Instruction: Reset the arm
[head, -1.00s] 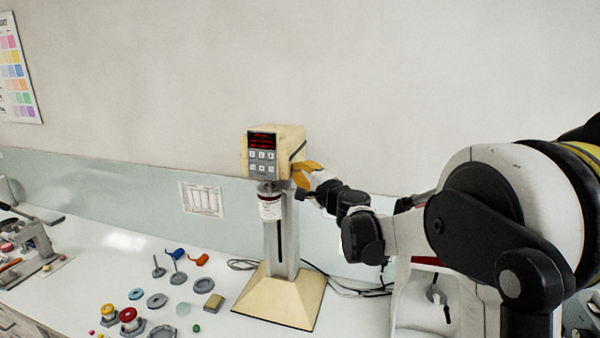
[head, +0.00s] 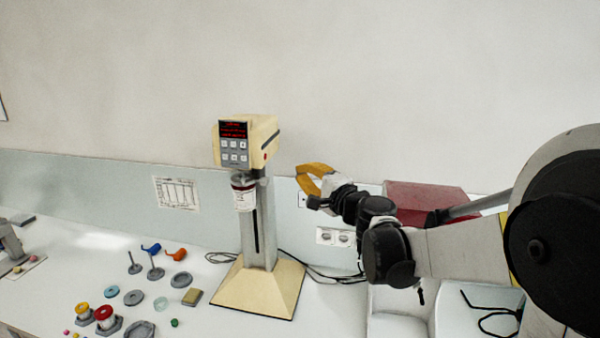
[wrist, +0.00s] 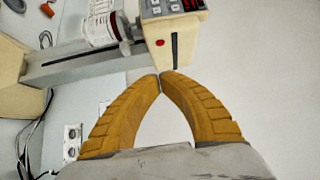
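My gripper (head: 299,174), with orange fingers, is in the air to the right of the cream mixer (head: 261,135), apart from it. In the wrist view its fingertips (wrist: 161,76) meet with nothing visible between them. The mixer head has a red display and grey buttons (head: 234,150); its red button (wrist: 159,43) shows just beyond the fingertips in the wrist view. A white labelled jar (head: 243,196) is at the mixer's column under the head. My arm reaches in from the right.
The mixer's cream base (head: 240,288) stands on the white counter. Small weights, discs and spools (head: 104,316) lie to its left. Cables (head: 325,275) and wall sockets (head: 335,237) are behind it. A dark red box (head: 420,198) is behind my arm.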

